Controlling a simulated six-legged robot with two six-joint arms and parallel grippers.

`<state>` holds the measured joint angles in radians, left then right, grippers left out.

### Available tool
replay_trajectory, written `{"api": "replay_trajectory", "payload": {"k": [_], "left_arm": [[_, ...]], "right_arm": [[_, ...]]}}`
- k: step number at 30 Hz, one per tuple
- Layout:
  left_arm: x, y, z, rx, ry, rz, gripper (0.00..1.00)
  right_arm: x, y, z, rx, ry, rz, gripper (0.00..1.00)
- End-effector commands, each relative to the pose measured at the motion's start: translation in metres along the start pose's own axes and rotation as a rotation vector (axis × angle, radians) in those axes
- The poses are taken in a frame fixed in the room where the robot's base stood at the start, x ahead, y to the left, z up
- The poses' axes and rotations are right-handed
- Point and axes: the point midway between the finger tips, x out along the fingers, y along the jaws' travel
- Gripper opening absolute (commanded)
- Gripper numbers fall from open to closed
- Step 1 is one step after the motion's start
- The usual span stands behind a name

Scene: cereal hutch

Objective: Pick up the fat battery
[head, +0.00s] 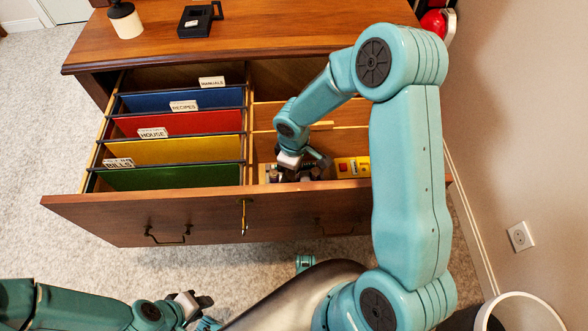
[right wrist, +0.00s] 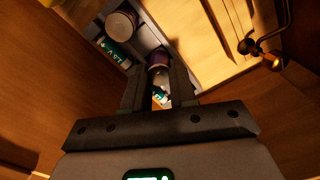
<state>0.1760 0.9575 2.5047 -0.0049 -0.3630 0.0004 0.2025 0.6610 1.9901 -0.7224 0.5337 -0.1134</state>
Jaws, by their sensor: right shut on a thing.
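My right gripper (head: 301,172) reaches down into the front right compartment of the open drawer (head: 214,199). In the right wrist view its two fingers (right wrist: 159,85) are shut on a dark, purplish short cylinder, which looks like the fat battery (right wrist: 158,59). The fingers hide its sides, and the head view does not show it clearly. Slimmer teal-and-white cylinders lie close by, one (right wrist: 113,48) beside a wide pale-topped round thing (right wrist: 122,22). My left gripper (head: 196,303) is low at the front, away from the drawer; its finger gap is unclear.
Hanging folders (head: 160,178) fill the drawer's left half. A red-and-yellow pack (head: 352,166) lies right of my right gripper. Wooden dividers and the drawer front surround the compartment closely. A white-and-black jar (head: 126,20) and a black tray (head: 198,20) stand on the cabinet top.

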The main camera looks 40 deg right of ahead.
Motion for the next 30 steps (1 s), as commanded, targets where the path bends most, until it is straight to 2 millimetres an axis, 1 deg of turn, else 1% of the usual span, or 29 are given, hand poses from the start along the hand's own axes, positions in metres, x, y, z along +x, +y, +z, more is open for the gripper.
{"api": "replay_trajectory", "payload": {"k": [1, 5, 15, 18, 21, 24, 27, 30], "left_arm": [[-0.004, 0.002, 0.000, 0.000, 0.000, 0.000, 0.34], [-0.013, 0.005, 0.000, 0.000, 0.000, 0.000, 0.34], [-0.039, 0.014, 0.001, 0.000, 0.000, 0.000, 0.34], [-0.045, 0.016, 0.001, 0.000, 0.000, 0.000, 0.34], [-0.050, 0.018, 0.001, 0.000, 0.000, 0.000, 0.34], [-0.053, 0.019, 0.001, 0.000, 0.000, 0.000, 0.34], [-0.055, 0.020, 0.001, 0.000, 0.000, 0.000, 0.34], [-0.056, 0.020, 0.001, 0.000, 0.000, 0.000, 0.34]], "right_arm": [[-0.009, 0.000, 0.000, 0.001, 0.001, 0.001, 0.00], [-0.033, 0.000, -0.001, 0.001, 0.003, 0.002, 0.00], [-0.118, 0.000, -0.001, 0.001, 0.005, 0.003, 0.00], [-0.140, 0.000, -0.001, 0.000, 0.004, 0.002, 0.00], [-0.158, 0.000, -0.001, -0.001, 0.004, 0.002, 0.00], [-0.173, 0.000, -0.001, 0.001, 0.003, 0.001, 0.00], [-0.183, 0.000, 0.000, 0.000, 0.002, 0.001, 0.00], [-0.189, 0.000, 0.000, -0.001, 0.001, 0.000, 0.00]]}}
